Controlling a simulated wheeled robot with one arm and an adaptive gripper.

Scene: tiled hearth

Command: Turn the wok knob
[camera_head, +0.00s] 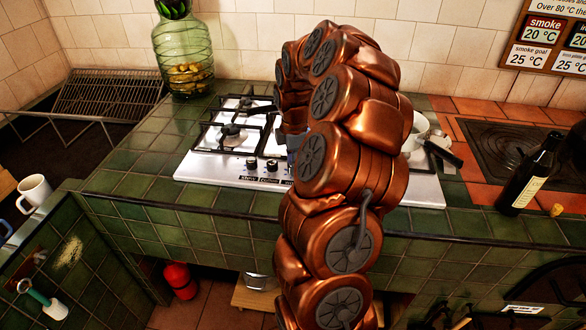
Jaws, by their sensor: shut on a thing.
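The white gas stove (215,168) is set in the green tiled counter. Two dark knobs, a left one (251,164) and a right one (272,166), show on its front panel, with small labels below that are too blurred to read. My gripper (292,163) is at the front panel, just right of these knobs, and only a grey sliver of it shows beside my copper arm. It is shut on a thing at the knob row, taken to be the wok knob. My arm hides that knob, the fingertips and the right part of the panel.
A white pot (418,132) with a dark handle stands at the stove's right. A dark bottle (529,174) stands near the counter's right front edge, and a green glass jar (184,55) at the back left. A white mug (34,192) is far left.

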